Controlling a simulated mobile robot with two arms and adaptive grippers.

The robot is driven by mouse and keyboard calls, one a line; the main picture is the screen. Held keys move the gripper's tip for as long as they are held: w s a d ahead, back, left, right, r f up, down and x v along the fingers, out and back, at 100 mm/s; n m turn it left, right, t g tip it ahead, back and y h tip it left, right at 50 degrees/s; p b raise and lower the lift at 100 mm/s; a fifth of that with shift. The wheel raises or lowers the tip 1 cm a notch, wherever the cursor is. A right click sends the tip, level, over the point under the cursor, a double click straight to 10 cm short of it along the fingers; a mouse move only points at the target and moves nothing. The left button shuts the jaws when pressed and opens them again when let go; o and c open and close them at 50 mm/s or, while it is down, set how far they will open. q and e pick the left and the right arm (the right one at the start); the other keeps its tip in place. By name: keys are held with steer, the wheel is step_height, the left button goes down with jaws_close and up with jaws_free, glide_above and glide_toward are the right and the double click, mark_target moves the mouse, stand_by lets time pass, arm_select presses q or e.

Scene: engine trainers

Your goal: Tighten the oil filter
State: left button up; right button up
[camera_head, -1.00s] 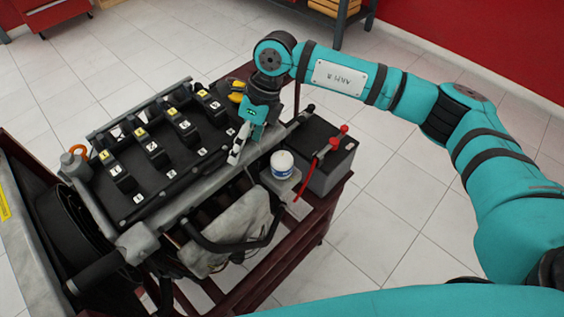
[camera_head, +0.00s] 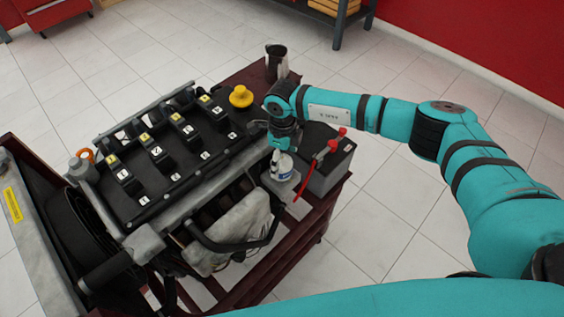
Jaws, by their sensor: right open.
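The oil filter (camera_head: 282,170) is a small white and blue cylinder. It stands upright on a grey mount at the right side of the engine (camera_head: 178,152). My right gripper (camera_head: 283,146) is directly above the filter, pointing down, with its fingers at the filter's top. The fingers are open; whether they touch the filter I cannot tell. The wrist hides part of the filter's top. My left gripper is not in view.
A battery (camera_head: 328,165) with red clamps and a red cable stands right of the filter. A yellow cap (camera_head: 241,96) sits on the engine, and a dark metal jug (camera_head: 276,62) stands behind it. The dark red stand (camera_head: 318,222) carries the engine. Tiled floor lies free to the right.

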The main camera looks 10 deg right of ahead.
mark_target(282, 166)
steer(key=shift+f, duration=1.85)
steer(key=c, duration=1.2)
